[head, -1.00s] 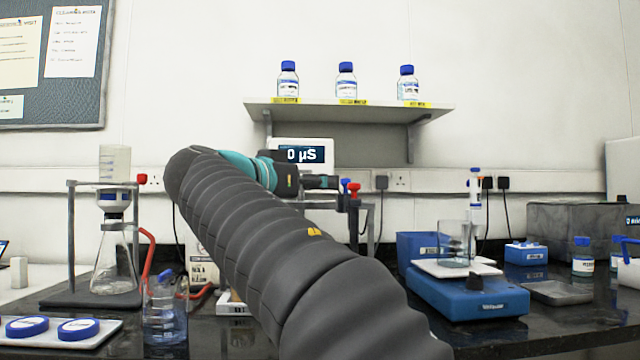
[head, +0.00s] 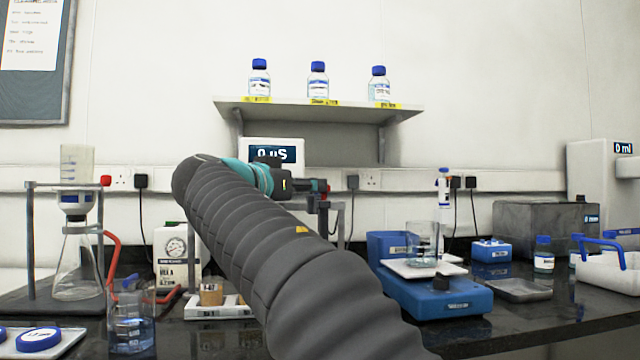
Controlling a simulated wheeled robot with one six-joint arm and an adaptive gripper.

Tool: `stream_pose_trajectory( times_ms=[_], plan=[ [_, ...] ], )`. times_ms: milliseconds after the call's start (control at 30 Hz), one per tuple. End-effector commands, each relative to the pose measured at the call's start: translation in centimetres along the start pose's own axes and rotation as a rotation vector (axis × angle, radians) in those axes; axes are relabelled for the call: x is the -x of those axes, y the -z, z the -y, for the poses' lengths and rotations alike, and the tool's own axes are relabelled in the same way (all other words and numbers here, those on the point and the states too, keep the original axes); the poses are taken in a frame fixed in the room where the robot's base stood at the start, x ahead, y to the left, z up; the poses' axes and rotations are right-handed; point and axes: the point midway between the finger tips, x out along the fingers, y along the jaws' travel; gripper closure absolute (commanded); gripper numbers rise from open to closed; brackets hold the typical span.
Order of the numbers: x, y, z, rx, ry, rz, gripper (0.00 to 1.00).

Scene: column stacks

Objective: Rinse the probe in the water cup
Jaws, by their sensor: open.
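My gripper (head: 313,187) is small and seen side-on at the far end of my arm, pointing right, in front of the meter and a grey stand. It overlaps the red top at the stand in the picture; I cannot tell whether they touch. No probe can be clearly made out; my arm and gripper hide part of that area. A conductivity meter (head: 275,151) shows a reading in µS behind my wrist. No cup is clearly marked as water. A clear vessel with bluish liquid (head: 131,322) stands at the front left, and a glass beaker (head: 422,243) stands on the blue stirrer.
A filter stand with a flask (head: 76,262) is at the left. A white container (head: 178,258) and a small brown cup (head: 211,292) stand left of my arm. The blue stirrer (head: 437,294) and a grey bath (head: 545,232) are at the right. A shelf (head: 320,108) holds bottles.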

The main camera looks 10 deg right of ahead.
Motion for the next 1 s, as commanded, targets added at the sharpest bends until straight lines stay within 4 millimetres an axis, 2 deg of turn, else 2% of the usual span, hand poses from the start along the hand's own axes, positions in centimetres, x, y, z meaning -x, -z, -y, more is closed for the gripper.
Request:
stream_pose_trajectory(
  times_ms=[100,300,733,933,1000],
  plan=[
    [-2.1,0.1,0.0,0.0,-0.002,0.0,0.49],
    [-4.4,0.1,0.0,0.0,-0.002,0.0,0.49],
    [-5.2,0.0,0.1,0.0,0.001,0.0,0.49],
    [-5.2,0.0,0.0,0.0,0.001,0.0,0.99],
    [-5.2,0.0,0.0,0.0,0.001,0.0,1.0]
  ],
)
